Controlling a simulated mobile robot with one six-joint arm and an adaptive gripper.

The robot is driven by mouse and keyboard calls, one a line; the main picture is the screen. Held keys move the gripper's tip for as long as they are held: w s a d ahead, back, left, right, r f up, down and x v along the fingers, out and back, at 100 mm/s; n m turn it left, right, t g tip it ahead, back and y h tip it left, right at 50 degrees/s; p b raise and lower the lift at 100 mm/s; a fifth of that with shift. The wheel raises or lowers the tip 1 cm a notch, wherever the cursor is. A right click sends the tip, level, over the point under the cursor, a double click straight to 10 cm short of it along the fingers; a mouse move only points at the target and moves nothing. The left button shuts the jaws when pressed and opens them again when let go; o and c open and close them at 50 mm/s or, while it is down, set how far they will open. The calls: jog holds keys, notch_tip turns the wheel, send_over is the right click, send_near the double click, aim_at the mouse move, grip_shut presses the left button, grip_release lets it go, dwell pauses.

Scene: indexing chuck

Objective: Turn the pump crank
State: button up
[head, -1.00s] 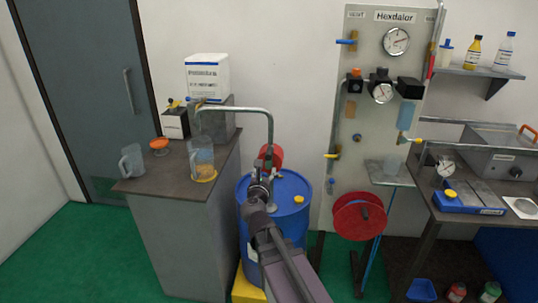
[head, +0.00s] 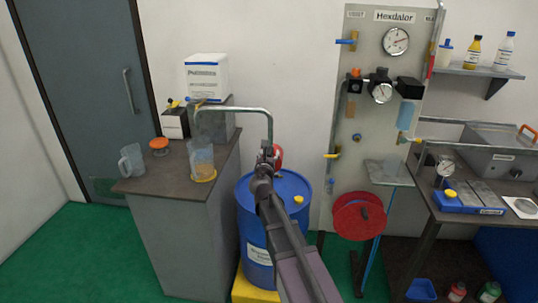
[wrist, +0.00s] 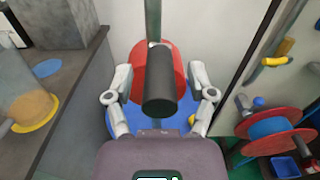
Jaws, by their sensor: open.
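The red pump (head: 280,158) stands on top of the blue drum (head: 290,190), mostly hidden behind my arm in the head view. In the wrist view its red round body (wrist: 133,70) shows with a black cylindrical crank handle (wrist: 160,80) pointing toward the camera. My gripper (head: 266,152) is open. In the wrist view its two fingers (wrist: 160,86) stand left and right of the black handle, with gaps on both sides. The pump's grey pipe (head: 240,108) bends left over a clear jug (head: 202,158) on the grey cabinet.
The grey cabinet (head: 185,230) is close on the left of the drum. A panel (head: 360,120) with gauges and a red hose reel (head: 358,216) stands to the right. A workbench (head: 470,205) is further right. Green floor lies open at front left.

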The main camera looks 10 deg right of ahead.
grip_shut()
dwell(0.3)
jog(key=shift+w+a, duration=0.1)
jog(key=shift+a, duration=0.25)
